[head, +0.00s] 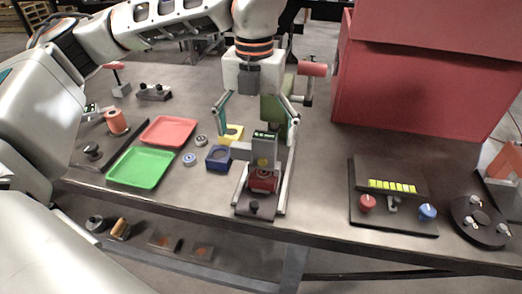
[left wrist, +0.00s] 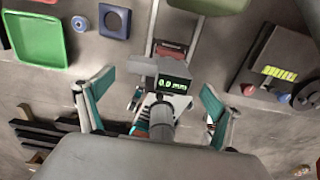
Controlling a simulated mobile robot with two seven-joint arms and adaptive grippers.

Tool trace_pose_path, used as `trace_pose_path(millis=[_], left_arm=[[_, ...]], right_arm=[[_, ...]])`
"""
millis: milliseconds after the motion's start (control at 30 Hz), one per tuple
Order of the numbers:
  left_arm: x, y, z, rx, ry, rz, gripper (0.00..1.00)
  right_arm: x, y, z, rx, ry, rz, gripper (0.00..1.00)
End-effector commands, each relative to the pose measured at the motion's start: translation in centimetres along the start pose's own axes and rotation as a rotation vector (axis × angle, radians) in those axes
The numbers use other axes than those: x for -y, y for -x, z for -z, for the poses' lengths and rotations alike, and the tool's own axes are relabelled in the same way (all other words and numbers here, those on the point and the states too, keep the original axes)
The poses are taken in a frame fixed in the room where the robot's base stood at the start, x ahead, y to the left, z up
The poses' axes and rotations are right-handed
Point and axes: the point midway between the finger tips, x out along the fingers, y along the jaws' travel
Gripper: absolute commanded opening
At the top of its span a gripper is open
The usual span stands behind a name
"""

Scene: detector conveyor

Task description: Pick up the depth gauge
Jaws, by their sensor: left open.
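The depth gauge (head: 265,146) is a grey unit with a dark display and green digits. It stands above a red block (head: 263,179) on a dark railed fixture (head: 255,208) near the table's front edge. In the left wrist view the gauge (left wrist: 172,84) reads 0.0 mm, and its grey stem points toward my palm. My left gripper (head: 257,138) points down over the gauge, open, with one finger on each side. In the left wrist view the fingertips (left wrist: 155,84) stand apart from the gauge with gaps on both sides. My right gripper is not in view.
A green tray (head: 141,168), a red tray (head: 168,131) and a blue square holder (head: 219,158) lie left of the fixture. A panel with red and blue knobs (head: 393,209) lies to the right. A large red box (head: 420,85) stands behind. Bare table lies between fixture and panel.

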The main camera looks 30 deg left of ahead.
Motion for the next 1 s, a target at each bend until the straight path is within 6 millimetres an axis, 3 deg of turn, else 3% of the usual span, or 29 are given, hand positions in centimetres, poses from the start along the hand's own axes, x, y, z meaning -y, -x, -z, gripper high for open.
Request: trace_pose_path(millis=[400,733,767,933,1000], left_arm=[[-0.7,-5.1,-0.2,-0.004,-0.002,0.001,0.92],[-0.7,-5.8,-0.2,-0.001,-0.002,0.002,0.92],[-0.7,-5.8,-0.2,-0.001,-0.002,0.002,0.86],[-0.7,-5.8,-0.2,-0.001,-0.002,0.002,0.42],[-0.7,-5.8,-0.3,0.0,-0.002,0.003,0.38]], right_arm=[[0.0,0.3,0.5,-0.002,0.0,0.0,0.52],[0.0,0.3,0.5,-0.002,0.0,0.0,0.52],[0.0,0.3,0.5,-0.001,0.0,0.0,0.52],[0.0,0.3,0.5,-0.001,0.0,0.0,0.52],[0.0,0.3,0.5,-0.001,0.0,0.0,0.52]])
